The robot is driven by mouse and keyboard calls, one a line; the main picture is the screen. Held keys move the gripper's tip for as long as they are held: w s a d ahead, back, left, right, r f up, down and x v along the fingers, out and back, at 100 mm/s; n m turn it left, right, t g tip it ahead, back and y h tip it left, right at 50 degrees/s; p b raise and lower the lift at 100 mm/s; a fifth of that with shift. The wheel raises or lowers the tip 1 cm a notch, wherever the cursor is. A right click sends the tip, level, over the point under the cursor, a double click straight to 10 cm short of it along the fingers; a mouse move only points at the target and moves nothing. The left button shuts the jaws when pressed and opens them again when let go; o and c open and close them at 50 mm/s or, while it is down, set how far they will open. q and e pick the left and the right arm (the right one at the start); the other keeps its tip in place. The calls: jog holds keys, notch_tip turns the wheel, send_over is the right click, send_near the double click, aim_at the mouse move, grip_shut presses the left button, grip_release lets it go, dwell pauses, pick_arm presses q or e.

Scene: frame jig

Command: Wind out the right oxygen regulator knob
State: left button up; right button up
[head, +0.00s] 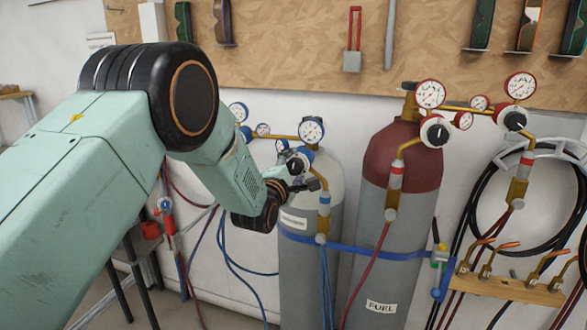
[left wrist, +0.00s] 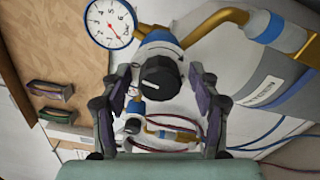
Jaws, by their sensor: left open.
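The right oxygen regulator knob (head: 296,165) is black with a blue body and sits below a white, blue-rimmed gauge (head: 311,130) on the pale-topped grey cylinder (head: 298,262). In the left wrist view the black knob (left wrist: 160,77) faces me, with a curved arrow mark beside it and its gauge (left wrist: 110,22) at upper left. My left gripper (head: 305,184) is at the knob; in the left wrist view its two dark fingers (left wrist: 160,95) are spread on either side of the knob, with visible gaps. My right gripper is out of view.
A second, smaller-looking knob (left wrist: 133,126) lies farther off, low between the fingers. A red-topped fuel cylinder (head: 400,180) with red gauges stands to the right. A blue strap (head: 350,247) crosses both cylinders.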

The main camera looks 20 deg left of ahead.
pick_arm(q)
jog(key=shift+s, duration=0.15)
jog(key=s, duration=1.1)
jog(key=shift+s+a, duration=0.2)
jog(key=shift+s, duration=0.2)
